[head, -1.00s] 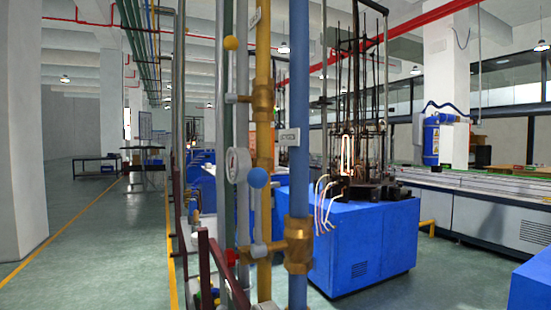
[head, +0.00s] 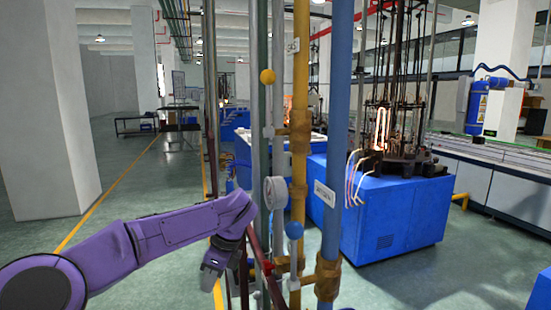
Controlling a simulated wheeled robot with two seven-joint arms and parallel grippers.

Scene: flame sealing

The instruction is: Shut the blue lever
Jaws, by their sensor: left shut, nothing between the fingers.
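The blue lever has a round blue knob (head: 294,230) on a thin stem. The stem stands upright beside the blue pipe (head: 337,130), above and left of its brass valve (head: 327,276). My left gripper (head: 208,286) hangs from my purple arm at lower centre-left, fingers pointing down. It is shut and empty, left of the knob and lower in the picture, apart from it. My right gripper is not in view.
A yellow pipe (head: 301,80) with a yellow knob (head: 267,76) stands left of the blue pipe. A gauge (head: 276,192) and dark red rails (head: 262,258) lie between my left gripper and the lever. A blue machine (head: 400,215) stands behind right. Floor at left is open.

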